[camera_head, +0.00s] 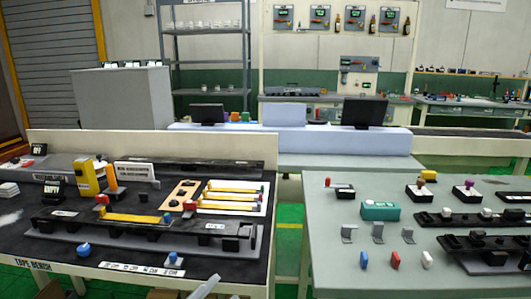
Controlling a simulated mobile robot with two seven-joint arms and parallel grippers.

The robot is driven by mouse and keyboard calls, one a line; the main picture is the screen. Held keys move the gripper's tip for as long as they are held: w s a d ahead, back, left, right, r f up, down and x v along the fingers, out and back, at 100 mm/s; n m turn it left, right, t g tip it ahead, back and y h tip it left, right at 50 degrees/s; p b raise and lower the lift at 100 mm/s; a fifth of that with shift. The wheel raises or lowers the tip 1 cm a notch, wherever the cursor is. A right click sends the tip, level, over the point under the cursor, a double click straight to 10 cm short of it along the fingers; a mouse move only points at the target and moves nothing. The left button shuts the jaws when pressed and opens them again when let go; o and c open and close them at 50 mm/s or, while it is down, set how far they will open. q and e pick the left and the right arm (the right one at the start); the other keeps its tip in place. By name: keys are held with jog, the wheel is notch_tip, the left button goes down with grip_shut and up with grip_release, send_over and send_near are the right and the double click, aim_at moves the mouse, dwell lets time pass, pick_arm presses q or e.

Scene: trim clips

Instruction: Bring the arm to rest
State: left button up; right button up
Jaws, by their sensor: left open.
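A pale slanted piece at the bottom edge, in front of the left bench, appears to be part of my left gripper (203,287). Only a small part shows, and the rest is cut off by the frame. It is apart from the parts on the bench, and I see nothing held in it. My right gripper is not in view.
The left bench (40,233) carries a dark fixture with yellow strips (135,218), a white tray (228,185) and a blue-knobbed piece (172,258). The right table (335,225) holds a teal box (380,210), brackets and dark rails. A green-floored gap (289,235) separates them.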

pick_arm(q)
jog(key=s+a+f+n+y, duration=0.4)
jog(key=a+f+n+y, duration=0.3)
jog(key=f+n+y, duration=0.4)
jog(key=s+a+f+n+g+y+p, duration=0.1)
jog(key=s+a+f+n+g, duration=0.1)
jog(key=s+f, duration=0.4)
jog(key=s+a+f+n+g+y, duration=0.1)
jog(key=s+a+f+n+g, duration=0.1)
jog(key=s+f, duration=0.4)
jog(key=shift+a+f+n+g+p, duration=0.35)
jog(key=shift+a+f+g, duration=0.1)
jog(key=shift+f+g, duration=0.2)
